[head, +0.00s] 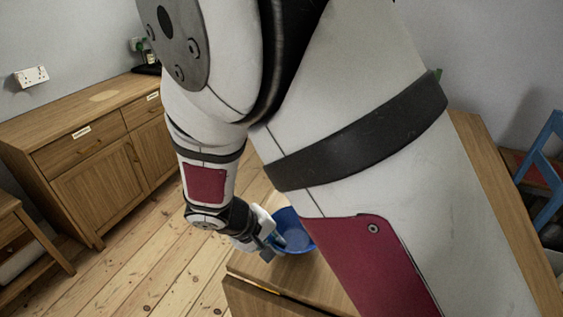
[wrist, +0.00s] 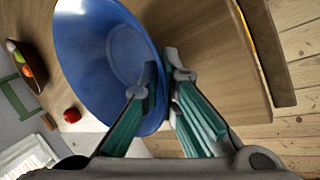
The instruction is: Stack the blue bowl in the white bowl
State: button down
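The blue bowl (wrist: 98,58) fills the upper left of the wrist view, and part of it shows beside my arm in the head view (head: 292,231). My gripper (wrist: 161,72) has its fingers close together on either side of the bowl's right rim, one inside and one outside. It looks shut on the rim. In the head view my gripper (head: 270,246) is at the bowl's near left side. I cannot make out the white bowl; a pale patch (wrist: 88,126) below the blue bowl in the wrist view is too covered to name.
The wooden table (wrist: 210,55) has its edge close to the bowl. A red round item (wrist: 72,115) and a brown dish with fruit (wrist: 27,66) are at the wrist view's left. A wooden cabinet (head: 85,155) and a blue chair (head: 541,165) stand apart. My arm hides much of the table.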

aim_at(282, 231)
jog(key=w, duration=0.4)
jog(key=shift+w+d+f+b, duration=0.15)
jog(key=shift+d+f+b, duration=0.1)
jog(key=shift+b, duration=0.15)
notch_tip(282, 231, down, 3)
jog(key=shift+w+f+b, duration=0.1)
jog(key=shift+f+b, duration=0.05)
jog(key=shift+b, duration=0.9)
jog(key=shift+s+f, duration=0.25)
jog(key=c, duration=1.8)
grip_release()
jog(key=shift+f, duration=0.1)
jog(key=shift+w, duration=0.1)
